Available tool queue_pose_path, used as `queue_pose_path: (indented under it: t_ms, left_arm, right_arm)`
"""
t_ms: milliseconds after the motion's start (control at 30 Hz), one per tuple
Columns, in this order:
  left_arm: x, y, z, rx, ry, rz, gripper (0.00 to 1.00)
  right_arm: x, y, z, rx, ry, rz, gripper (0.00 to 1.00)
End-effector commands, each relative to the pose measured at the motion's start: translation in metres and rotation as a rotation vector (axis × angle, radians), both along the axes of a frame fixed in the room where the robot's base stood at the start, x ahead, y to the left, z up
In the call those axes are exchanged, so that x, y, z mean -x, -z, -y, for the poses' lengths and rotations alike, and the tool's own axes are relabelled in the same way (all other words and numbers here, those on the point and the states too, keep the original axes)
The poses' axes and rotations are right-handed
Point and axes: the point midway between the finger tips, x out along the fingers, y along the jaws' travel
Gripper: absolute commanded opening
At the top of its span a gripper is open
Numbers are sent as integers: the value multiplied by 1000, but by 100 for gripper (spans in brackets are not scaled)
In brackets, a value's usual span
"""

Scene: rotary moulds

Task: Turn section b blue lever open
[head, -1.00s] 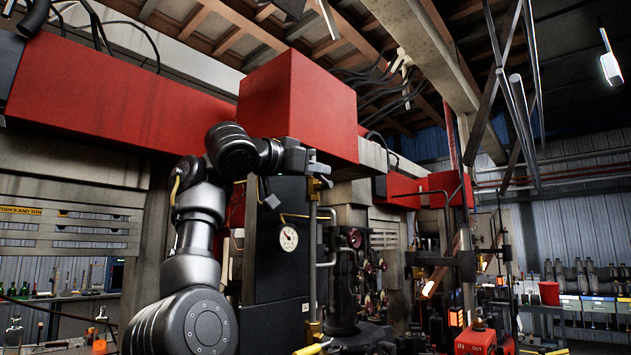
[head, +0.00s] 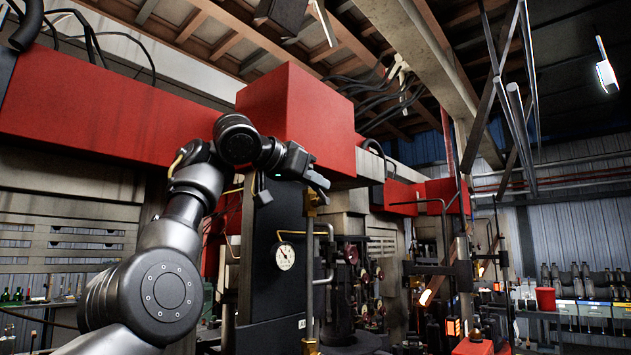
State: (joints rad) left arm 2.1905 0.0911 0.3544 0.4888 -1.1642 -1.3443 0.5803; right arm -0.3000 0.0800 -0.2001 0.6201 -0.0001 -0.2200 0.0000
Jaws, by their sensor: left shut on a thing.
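My left gripper (head: 318,181) is at the top of a vertical pipe, beside the lower right edge of the red box. It is shut on a small part just above a brass valve (head: 312,203). I take this part to be the blue lever, but the fingers hide most of it and its colour does not show clearly. The dark panel (head: 272,255) with a round white gauge (head: 285,256) stands to the left below the gripper. My right gripper is not in view.
The red box (head: 297,115) and red beam (head: 110,105) are close above and behind my left arm. Dark machinery and a red IN/OUT unit (head: 478,343) stand farther right.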

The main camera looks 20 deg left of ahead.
Motion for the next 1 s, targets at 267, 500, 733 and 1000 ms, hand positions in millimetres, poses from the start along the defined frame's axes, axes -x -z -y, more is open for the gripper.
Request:
queue_pose_path:
  t_ms: [267, 500, 733, 1000]
  left_arm:
    - [0, 1, 1, 0, 1, -1, 35]
    - [2, 0, -1, 0, 0, 1, 35]
    - [31, -4, -15, 1, 1, 4, 35]
    - [76, -17, -37, 2, 0, 2, 35]
  right_arm:
    - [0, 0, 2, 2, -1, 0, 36]
    - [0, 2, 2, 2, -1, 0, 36]
    - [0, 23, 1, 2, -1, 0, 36]
    - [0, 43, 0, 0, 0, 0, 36]
